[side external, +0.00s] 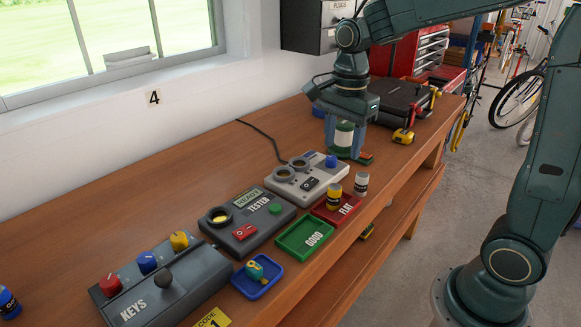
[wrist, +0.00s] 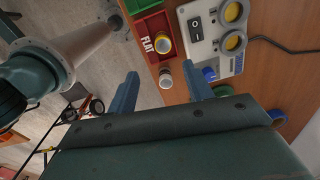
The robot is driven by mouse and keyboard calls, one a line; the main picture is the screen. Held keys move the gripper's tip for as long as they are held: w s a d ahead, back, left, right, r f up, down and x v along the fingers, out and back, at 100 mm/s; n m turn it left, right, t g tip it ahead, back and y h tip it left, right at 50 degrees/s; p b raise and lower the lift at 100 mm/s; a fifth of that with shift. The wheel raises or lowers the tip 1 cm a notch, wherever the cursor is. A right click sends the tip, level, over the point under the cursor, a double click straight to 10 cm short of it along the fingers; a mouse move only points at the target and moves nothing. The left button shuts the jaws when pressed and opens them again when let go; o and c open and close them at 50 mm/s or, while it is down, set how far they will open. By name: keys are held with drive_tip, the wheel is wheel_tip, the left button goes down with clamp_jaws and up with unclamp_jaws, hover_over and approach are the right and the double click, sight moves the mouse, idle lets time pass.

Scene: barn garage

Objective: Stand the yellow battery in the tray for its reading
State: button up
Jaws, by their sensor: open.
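The yellow battery (side external: 333,196) stands upright in the red FLAT tray (side external: 347,211), near its far end. It also shows in the wrist view (wrist: 164,48), at the corner of that tray (wrist: 136,24). A grey-white battery (side external: 361,184) stands just past the tray on the bench; in the wrist view it (wrist: 165,79) is seen beyond the gap between the fingers. My gripper (side external: 344,146) is open, pointing down over the far part of the bench, beyond the trays. Its blue fingers (wrist: 160,90) are apart with nothing held between them.
A green-and-white cylinder (side external: 344,138) overlaps my fingers in the side view. The grey device (side external: 309,182), the TESTER (side external: 246,222), the green GOOD tray (side external: 305,237), a blue tray (side external: 258,286) and the KEYS box (side external: 160,289) line the bench. A black case (side external: 395,103) lies behind.

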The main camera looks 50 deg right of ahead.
drive_tip(key=s+a+r+n+t, duration=0.1)
drive_tip(key=s+a+n+t, duration=0.1)
drive_tip(key=s+n, duration=0.6)
drive_tip(key=s+a+r+n+t, duration=0.1)
drive_tip(key=s+r+n+t, duration=0.1)
drive_tip(key=s+n, duration=0.6)
drive_tip(key=n+t, duration=0.1)
drive_tip(key=n, duration=0.2)
drive_tip(key=shift+s+a+r, duration=0.2)
drive_tip(key=shift+a+r, duration=0.1)
drive_tip(key=shift+a, duration=0.1)
